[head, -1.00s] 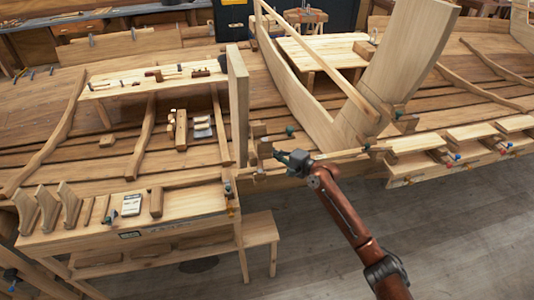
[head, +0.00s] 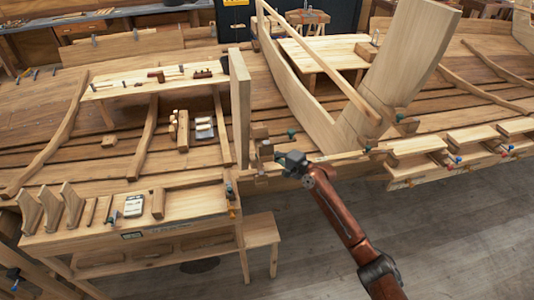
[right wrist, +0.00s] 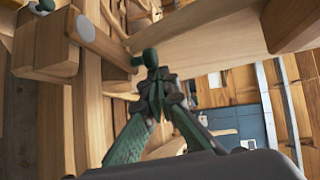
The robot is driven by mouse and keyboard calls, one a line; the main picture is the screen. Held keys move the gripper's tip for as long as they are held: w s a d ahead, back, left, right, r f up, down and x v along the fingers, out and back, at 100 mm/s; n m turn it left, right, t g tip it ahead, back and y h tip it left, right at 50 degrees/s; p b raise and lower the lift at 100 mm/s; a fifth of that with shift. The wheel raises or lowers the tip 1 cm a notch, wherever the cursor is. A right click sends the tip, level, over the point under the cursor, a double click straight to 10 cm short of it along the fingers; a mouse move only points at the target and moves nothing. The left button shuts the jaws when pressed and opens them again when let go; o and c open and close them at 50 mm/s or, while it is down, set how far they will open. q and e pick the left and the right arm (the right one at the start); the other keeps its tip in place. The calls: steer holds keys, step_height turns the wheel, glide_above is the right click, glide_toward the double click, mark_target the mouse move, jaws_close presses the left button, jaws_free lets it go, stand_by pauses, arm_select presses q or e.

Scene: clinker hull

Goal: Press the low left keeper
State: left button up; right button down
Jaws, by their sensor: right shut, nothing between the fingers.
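My right gripper (head: 279,156) reaches in from the lower right to the small wooden blocks (head: 260,132) beside the upright plank at mid-hull. In the right wrist view my right gripper (right wrist: 156,78) has its green fingers together, with nothing between them. A dark green knob (right wrist: 149,57) shows right at the fingertips; I cannot tell whether they touch. A rounded wooden bar (right wrist: 100,38) with a pale round end lies left of the knob. I cannot tell for sure which part is the low left keeper. My left gripper is not in view.
The upright plank (head: 240,105) stands just left of the gripper. A broad slanted timber (head: 405,65) and a long batten (head: 320,60) rise to the right. A bench (head: 190,207) with wooden pieces stands at the lower left. The floor (head: 460,230) at right is clear.

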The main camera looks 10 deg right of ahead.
steer(key=d+b, duration=0.1)
steer(key=d, duration=0.3)
steer(key=s+d+r+b, duration=0.1)
steer(key=d, duration=0.3)
steer(key=d+r+b, duration=0.1)
steer(key=d+b, duration=0.1)
steer(key=d, duration=0.2)
steer(key=shift+s+d, duration=0.2)
steer(key=shift+d, duration=0.15)
steer(key=shift+s+d+r, duration=0.1)
steer(key=shift+d+r, duration=0.1)
steer(key=shift+d, duration=0.35)
